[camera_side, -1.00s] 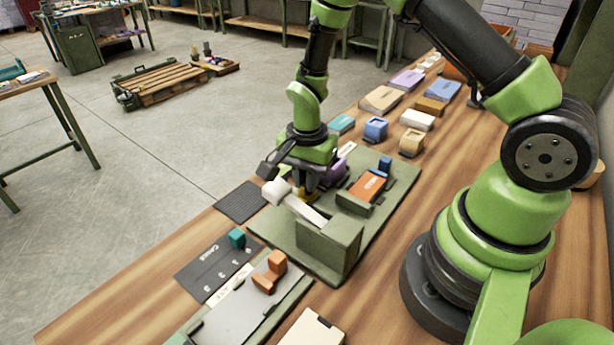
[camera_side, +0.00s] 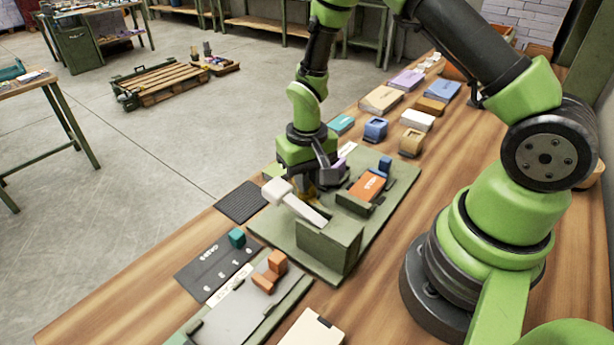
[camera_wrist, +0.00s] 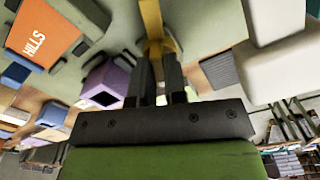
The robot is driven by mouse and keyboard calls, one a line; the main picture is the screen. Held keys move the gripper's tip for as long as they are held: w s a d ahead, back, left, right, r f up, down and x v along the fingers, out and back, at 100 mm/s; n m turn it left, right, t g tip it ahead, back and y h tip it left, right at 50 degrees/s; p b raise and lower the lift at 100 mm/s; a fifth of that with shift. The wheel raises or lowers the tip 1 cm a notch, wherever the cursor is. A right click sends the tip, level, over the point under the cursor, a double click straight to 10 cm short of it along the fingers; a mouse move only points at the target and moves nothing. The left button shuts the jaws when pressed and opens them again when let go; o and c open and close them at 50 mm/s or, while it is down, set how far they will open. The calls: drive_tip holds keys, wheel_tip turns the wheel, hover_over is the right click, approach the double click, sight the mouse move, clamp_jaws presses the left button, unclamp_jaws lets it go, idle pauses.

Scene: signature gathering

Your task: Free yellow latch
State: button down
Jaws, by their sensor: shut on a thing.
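The yellow latch (camera_side: 306,191) is on the green base plate (camera_side: 287,252), mostly hidden beneath my gripper (camera_side: 308,186) in the side view. In the wrist view the latch (camera_wrist: 152,18) shows as a yellow strip running up from between the fingertips. My gripper (camera_wrist: 158,62) points down and is shut on the latch. A white-ended lever (camera_side: 300,206) lies just in front of the gripper, sloping toward a green block.
The green block (camera_side: 328,247) stands on the plate's near side. An orange HILLS piece (camera_side: 368,187) and a small blue block (camera_side: 385,163) are right of the gripper. A purple block (camera_wrist: 106,82) is close to the fingers. A black mat (camera_side: 241,202) lies left.

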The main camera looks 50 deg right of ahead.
drive_tip(key=shift+n, duration=2.3)
drive_tip(key=c, duration=1.2)
unclamp_jaws()
drive_tip(key=shift+o, duration=0.2)
drive_tip(key=shift+r, duration=0.1)
wheel_tip(320, 180, up, 10)
